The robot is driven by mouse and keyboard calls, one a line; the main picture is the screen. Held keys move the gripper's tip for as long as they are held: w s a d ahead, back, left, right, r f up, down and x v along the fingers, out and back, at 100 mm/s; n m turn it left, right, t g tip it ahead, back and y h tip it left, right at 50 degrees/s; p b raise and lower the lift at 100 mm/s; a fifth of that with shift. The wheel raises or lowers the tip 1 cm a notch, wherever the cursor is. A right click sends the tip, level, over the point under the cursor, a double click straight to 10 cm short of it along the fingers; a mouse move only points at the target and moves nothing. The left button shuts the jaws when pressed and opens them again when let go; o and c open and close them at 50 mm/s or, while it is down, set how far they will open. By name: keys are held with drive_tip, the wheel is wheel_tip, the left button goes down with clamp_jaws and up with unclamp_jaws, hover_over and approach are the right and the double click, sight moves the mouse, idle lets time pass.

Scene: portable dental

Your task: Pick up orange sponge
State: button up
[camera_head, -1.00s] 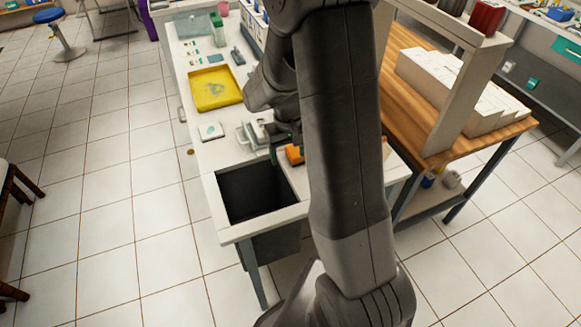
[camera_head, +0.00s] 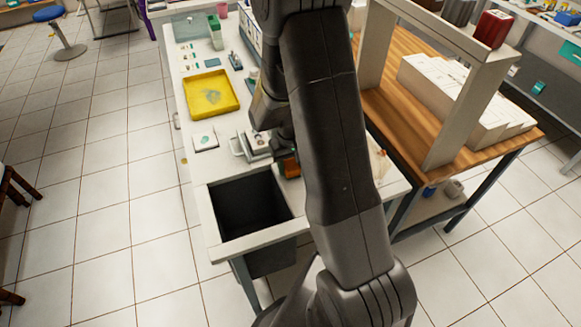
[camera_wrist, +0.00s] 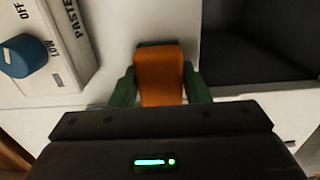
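The orange sponge (camera_wrist: 160,76) is between the two green fingers of my gripper (camera_wrist: 160,85) in the wrist view. One finger lies along each side of it, with no clear gap showing. I cannot tell whether the fingers press on it. In the head view the sponge (camera_head: 291,167) is a small, shaded orange patch on the white bench, just behind the bin opening. My arm and wrist hide part of it there. I cannot tell any lift off the bench.
The dark bin opening (camera_head: 248,207) is close in front of the sponge. A white device with a blue knob (camera_wrist: 22,56) is at the left in the wrist view. A yellow tray (camera_head: 211,93) lies further back. A wooden table (camera_head: 385,84) with a white frame stands to the right.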

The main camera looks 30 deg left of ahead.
sight(290, 163)
drive_tip(key=c, duration=0.5)
drive_tip(key=shift+o, duration=0.2)
drive_tip(key=shift+r, duration=0.1)
wheel_tip(290, 163, up, 10)
drive_tip(key=shift+f+b, duration=0.1)
drive_tip(key=shift+b, duration=0.25)
drive_tip(key=shift+o, duration=1)
drive_tip(key=shift+c, duration=0.6)
